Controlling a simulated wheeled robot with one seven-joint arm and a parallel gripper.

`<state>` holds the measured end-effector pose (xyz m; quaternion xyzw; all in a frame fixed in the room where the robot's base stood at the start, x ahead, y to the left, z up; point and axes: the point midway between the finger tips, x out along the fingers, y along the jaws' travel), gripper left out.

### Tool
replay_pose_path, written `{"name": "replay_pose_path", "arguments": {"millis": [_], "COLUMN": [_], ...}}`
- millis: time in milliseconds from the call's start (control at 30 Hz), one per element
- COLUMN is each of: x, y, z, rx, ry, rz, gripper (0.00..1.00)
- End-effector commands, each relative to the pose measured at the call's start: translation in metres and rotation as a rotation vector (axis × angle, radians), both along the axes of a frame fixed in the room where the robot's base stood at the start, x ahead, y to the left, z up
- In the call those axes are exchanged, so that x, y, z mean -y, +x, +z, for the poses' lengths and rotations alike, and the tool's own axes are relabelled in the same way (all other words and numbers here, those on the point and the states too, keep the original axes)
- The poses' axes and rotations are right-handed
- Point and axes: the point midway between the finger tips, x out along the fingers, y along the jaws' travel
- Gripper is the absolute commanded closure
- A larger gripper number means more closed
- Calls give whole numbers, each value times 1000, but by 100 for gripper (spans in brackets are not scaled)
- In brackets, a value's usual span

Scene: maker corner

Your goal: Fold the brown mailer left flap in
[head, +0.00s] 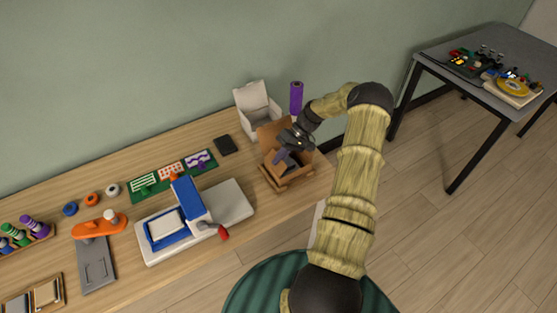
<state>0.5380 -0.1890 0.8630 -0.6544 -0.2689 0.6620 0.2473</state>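The brown mailer (290,179) is a small open cardboard box near the right end of the wooden workbench. A tall brown panel (268,132) stands up at its back. My gripper (283,157) reaches down over the box from the upper right, with its tip at or just inside the opening. It covers much of the inside and the right part of the box. The left flap cannot be made out clearly, nor whether my gripper touches it. The fingers are too small and dark to tell open from shut.
A white open box (258,108) and a purple roll (296,98) stand close behind the mailer. A black flat item (225,145) lies to its left. A blue and grey press (188,218) with a red knob fills the middle bench. A grey table (500,75) stands far right.

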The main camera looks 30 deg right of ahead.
Motion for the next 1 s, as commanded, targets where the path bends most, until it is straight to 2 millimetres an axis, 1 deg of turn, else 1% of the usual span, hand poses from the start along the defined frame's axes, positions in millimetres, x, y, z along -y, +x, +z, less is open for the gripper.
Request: {"name": "replay_pose_path", "arguments": {"millis": [400, 433, 533, 567, 867, 1000], "x": [0, 0, 0, 0, 1, 9], "y": [0, 0, 0, 0, 0, 1], "z": [0, 0, 0, 0, 0, 7], "rx": [-1, -1, -2, -2, -1, 0], "ry": [11, 11, 11, 11, 10, 9], "rz": [-1, -1, 0, 0, -1, -1], "gripper": [100, 96, 77, 76, 76, 76]}}
